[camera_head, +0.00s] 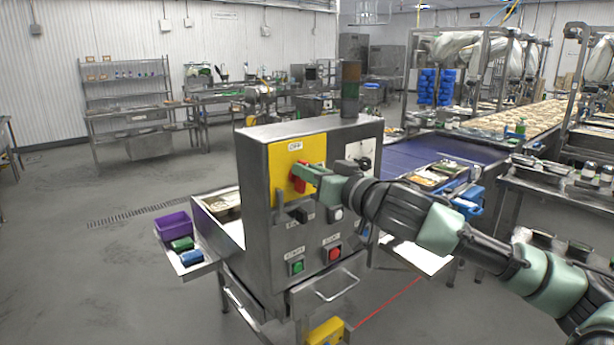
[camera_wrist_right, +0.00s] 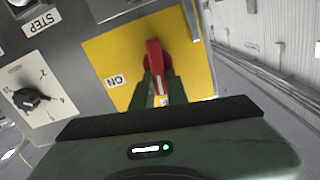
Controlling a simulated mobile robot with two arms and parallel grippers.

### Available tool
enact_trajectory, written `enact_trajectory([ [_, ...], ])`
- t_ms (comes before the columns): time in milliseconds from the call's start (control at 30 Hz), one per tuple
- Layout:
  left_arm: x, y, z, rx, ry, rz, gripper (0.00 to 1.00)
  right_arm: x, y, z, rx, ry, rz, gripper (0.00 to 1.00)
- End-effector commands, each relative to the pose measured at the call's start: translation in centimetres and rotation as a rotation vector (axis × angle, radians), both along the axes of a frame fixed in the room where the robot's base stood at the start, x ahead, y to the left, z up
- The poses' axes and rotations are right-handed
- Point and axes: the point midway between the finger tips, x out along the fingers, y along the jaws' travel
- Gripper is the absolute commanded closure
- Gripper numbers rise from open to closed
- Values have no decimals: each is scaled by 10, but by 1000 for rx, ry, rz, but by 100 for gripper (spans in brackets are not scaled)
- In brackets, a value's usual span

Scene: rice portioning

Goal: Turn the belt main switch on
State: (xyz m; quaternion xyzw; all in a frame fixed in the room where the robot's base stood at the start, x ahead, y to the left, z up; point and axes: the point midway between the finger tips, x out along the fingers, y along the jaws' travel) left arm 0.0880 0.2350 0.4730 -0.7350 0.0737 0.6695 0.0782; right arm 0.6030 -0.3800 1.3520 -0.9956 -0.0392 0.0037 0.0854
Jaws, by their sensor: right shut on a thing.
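The belt main switch is a red rotary handle (camera_head: 299,184) on a yellow plate (camera_head: 283,158) at the upper front of a steel control cabinet (camera_head: 258,190). An OFF label (camera_head: 295,146) sits at the plate's top. In the right wrist view, the red handle (camera_wrist_right: 154,56) points down between my fingers, and an ON label (camera_wrist_right: 116,81) lies to its left. My right gripper (camera_head: 307,172) is shut on the handle, with one finger on each side. The fingers and palm hide part of the handle and plate. My left gripper is not in view.
Below the switch are a black selector (camera_head: 302,214), a green button (camera_head: 297,267) and a red button (camera_head: 334,253). A black knob (camera_wrist_right: 30,98) is beside the plate. A side tray holds a purple bin (camera_head: 173,225). A blue belt (camera_head: 440,147) runs behind the cabinet.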

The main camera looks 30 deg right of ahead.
Motion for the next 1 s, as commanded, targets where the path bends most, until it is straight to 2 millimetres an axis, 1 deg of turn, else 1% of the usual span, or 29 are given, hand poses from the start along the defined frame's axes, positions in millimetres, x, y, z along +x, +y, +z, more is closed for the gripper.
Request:
enact_trajectory([
  [33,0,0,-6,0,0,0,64,0,-1,-3,43,1,0,100],
  [200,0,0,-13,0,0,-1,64,0,-3,-3,201,14,1,100],
  [467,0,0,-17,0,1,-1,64,1,-7,-3,449,33,1,100],
  [767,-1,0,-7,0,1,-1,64,1,-11,-5,734,57,1,100],
  [1000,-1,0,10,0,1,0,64,1,-13,-6,960,76,-1,100],
])
